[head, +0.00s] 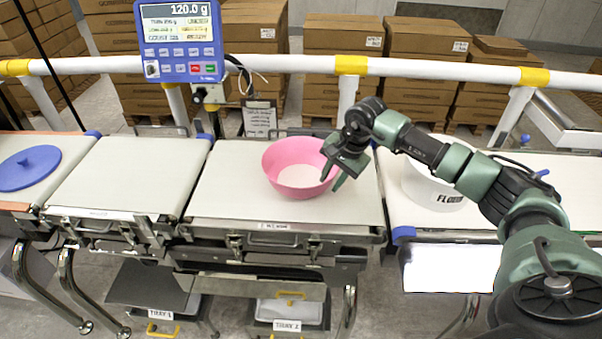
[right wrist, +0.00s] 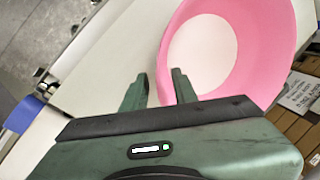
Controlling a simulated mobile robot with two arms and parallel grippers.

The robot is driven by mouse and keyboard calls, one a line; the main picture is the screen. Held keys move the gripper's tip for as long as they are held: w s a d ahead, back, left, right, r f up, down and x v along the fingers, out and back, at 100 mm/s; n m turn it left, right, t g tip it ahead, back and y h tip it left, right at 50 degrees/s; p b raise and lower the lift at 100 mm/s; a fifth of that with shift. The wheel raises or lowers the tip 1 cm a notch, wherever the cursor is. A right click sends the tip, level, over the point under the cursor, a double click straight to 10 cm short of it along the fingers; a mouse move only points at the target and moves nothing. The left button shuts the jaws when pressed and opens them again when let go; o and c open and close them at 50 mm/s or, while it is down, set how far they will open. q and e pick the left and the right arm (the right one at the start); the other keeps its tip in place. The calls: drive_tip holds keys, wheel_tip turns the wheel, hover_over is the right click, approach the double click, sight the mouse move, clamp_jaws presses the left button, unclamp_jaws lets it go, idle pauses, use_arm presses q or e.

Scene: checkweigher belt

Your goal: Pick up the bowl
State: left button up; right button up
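The pink bowl (head: 290,160) stands upright on the pale middle belt (head: 225,185), with a pale round area inside it. My right gripper (head: 331,181) is at the bowl's right rim, pointing down. In the right wrist view the bowl (right wrist: 262,85) fills the upper right. There the fingers (right wrist: 158,92) are apart, one outside the bowl and the other overlapping its wall, with the rim edge between them. I cannot tell whether either finger touches the bowl. My left gripper is not in view.
A blue scale display (head: 181,40) reading 120.0 g stands behind the belts. A white tub (head: 420,185) stands right, partly behind my arm. A blue disc (head: 30,168) lies far left. A white rail (head: 270,63) crosses behind. The left belt (head: 130,175) is clear.

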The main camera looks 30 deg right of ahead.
clamp_jaws()
drive_tip(key=shift+r, duration=0.15)
idle(1.1)
